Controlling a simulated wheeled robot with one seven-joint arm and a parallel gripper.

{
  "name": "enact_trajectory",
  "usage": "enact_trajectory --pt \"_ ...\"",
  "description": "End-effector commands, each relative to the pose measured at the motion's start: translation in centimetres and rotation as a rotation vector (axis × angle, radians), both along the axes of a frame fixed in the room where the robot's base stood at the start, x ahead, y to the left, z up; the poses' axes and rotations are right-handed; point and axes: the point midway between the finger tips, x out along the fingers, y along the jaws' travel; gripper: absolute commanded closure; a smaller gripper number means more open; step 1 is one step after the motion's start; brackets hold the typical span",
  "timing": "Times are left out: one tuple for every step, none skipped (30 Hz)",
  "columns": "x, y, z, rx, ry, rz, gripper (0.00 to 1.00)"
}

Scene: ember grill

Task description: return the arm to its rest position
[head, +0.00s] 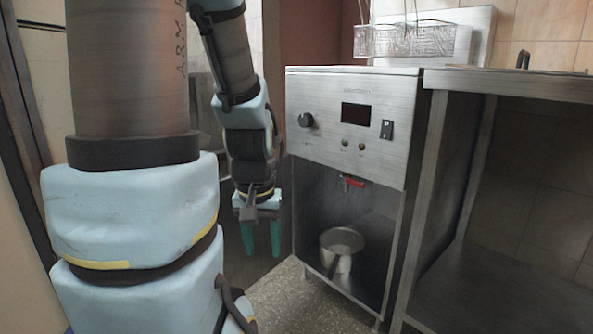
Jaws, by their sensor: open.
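My arm fills the left side of the head view, with its forearm bent down toward the middle. My gripper (261,238) hangs with its two teal fingers pointing down. The fingers are apart, and nothing shows between them. It is left of the open lower bay of the steel fryer cabinet (345,88), apart from it in the picture.
The cabinet front has a knob (306,120), a dark display (356,114) and a red-handled valve (354,183). A metal pot (342,243) stands in the bay below. Wire baskets (405,40) hang above. A steel table (510,84) stands at right. Speckled floor (285,305) shows in front.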

Motion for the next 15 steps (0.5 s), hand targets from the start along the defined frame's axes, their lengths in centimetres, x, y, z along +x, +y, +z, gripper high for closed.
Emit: enact_trajectory --pt "0.0 -0.1 1.8 0.0 0.002 -0.002 0.48" --pt "0.0 -0.1 2.3 0.0 0.002 -0.001 0.48" --pt "0.0 -0.1 3.0 0.0 0.002 -0.001 0.48" --pt "0.0 -0.1 3.6 0.0 0.002 -0.001 0.48" --pt "0.1 -0.1 4.1 0.0 0.002 -0.001 0.48" --pt "0.1 -0.1 4.9 0.0 0.002 -0.001 0.48" --pt "0.1 -0.1 5.6 0.0 0.002 -0.001 0.48" --pt "0.1 -0.1 6.2 0.0 0.002 -0.001 0.48" --pt "0.1 -0.1 7.3 0.0 0.002 -0.001 0.48" --pt "0.1 -0.1 8.0 0.0 0.002 -0.001 0.48" --pt "0.1 -0.1 8.9 0.0 0.002 -0.001 0.48" --pt "0.1 -0.1 10.1 0.0 0.002 -0.001 0.48" --pt "0.1 -0.1 11.1 0.0 0.002 -0.001 0.48" --pt "0.1 -0.1 12.1 0.0 0.002 -0.001 0.48" --pt "0.1 -0.1 13.3 0.0 0.002 -0.001 0.48"
